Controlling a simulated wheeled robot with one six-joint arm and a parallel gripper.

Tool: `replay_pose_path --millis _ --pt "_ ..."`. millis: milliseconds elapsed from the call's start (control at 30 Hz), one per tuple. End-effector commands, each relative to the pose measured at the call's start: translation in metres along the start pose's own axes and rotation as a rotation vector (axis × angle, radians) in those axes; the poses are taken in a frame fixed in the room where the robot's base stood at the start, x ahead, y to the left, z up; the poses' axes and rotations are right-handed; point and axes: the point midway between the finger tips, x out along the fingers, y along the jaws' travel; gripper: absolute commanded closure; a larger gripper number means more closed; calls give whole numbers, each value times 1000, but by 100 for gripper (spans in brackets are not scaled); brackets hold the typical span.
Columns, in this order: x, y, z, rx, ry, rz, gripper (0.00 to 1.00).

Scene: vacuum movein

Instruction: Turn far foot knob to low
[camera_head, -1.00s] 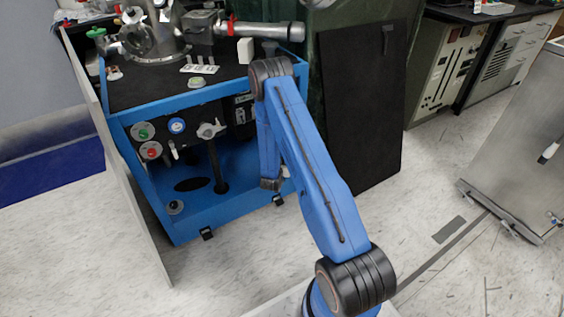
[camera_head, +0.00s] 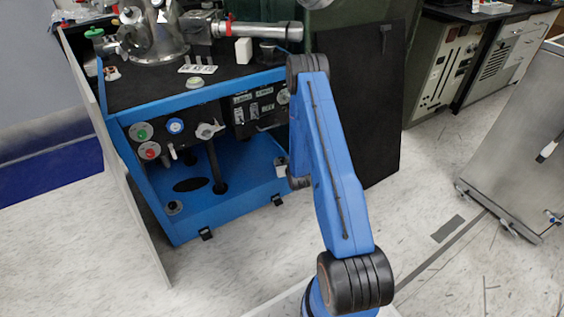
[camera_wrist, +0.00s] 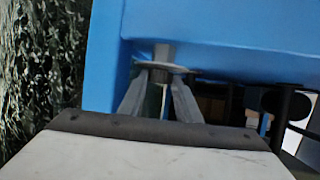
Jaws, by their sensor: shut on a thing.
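The far foot knob (camera_wrist: 165,68) shows in the wrist view as a grey disc with a short stem against the blue frame. My gripper (camera_wrist: 158,92) has its two fingers closed around the part just below the disc in the picture. The fingers hide much of it. In the head view, my gripper is mostly hidden behind my blue arm, at the right side of the blue cart (camera_head: 240,207). A small pale piece (camera_head: 281,161) shows beside my arm there; I cannot tell if it is the knob.
The cart's panel has a green knob (camera_head: 140,132), a red knob (camera_head: 149,151), a blue gauge (camera_head: 175,126) and a grey valve handle (camera_head: 208,130). A pale board (camera_head: 132,205) stands along its left. A black panel (camera_head: 365,110) stands behind my arm.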

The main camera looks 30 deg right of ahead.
Motion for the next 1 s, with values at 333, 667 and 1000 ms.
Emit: replay_pose_path --millis 333,667,1000 --pt "0 0 0 -17 0 -41 92" --pt "0 0 0 -17 -1 -41 57" --pt "0 2 0 -15 0 -37 51"
